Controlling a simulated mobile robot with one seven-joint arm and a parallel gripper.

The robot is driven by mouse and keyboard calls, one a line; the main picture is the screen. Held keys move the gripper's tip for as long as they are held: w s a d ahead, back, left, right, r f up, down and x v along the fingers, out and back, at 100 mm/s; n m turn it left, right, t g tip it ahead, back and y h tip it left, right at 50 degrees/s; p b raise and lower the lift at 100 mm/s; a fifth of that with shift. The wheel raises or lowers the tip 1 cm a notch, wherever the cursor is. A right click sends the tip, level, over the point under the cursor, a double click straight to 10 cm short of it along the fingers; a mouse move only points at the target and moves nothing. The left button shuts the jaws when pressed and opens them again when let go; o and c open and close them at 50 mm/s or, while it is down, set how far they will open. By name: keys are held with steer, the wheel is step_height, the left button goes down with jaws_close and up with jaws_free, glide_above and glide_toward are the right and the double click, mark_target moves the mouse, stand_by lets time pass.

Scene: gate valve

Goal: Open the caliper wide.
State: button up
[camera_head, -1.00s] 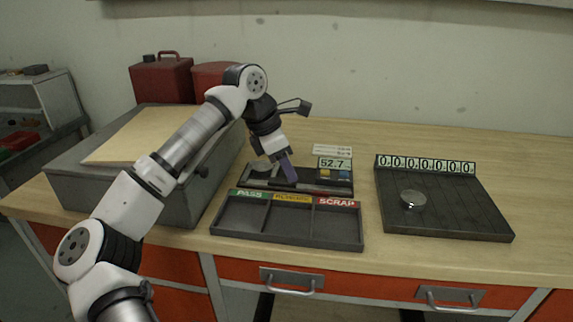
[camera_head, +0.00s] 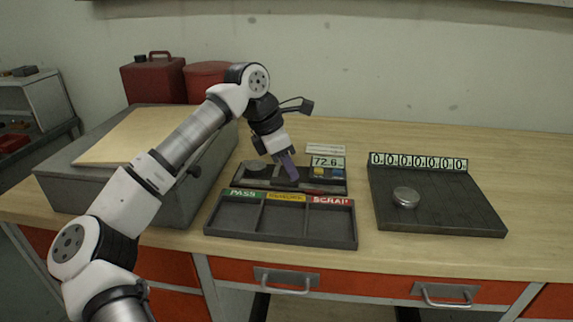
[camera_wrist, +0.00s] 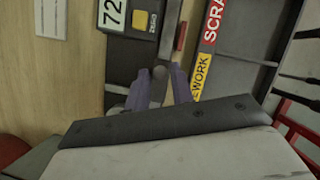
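The caliper (camera_head: 322,188) is a dark flat bench device lying behind the sorting tray. Its display (camera_head: 326,162) reads about 72.6. The display also shows at the top of the wrist view (camera_wrist: 113,13), partly cut off. My gripper (camera_head: 292,174) points down at the middle of the caliper. In the wrist view its two purple fingers (camera_wrist: 159,84) stand on either side of a narrow grey piece, apparently the caliper's slider (camera_wrist: 158,88), and seem closed on it. The fingers hide part of the slider. A grey round disc (camera_head: 256,167) is at the caliper's left end.
The sorting tray (camera_head: 280,238), labelled PASS, REWORK and SCRAP, is empty in front of the caliper. To the right, a dark board (camera_head: 450,215) with a row of zeros bears a metal disc (camera_head: 405,197). A grey box (camera_head: 190,190) stands left, under my arm.

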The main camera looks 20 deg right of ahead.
steer(key=shift+o, duration=1.2)
steer(key=v, duration=1.4)
steer(key=shift+b, duration=0.4)
steer(key=shift+f, duration=0.15)
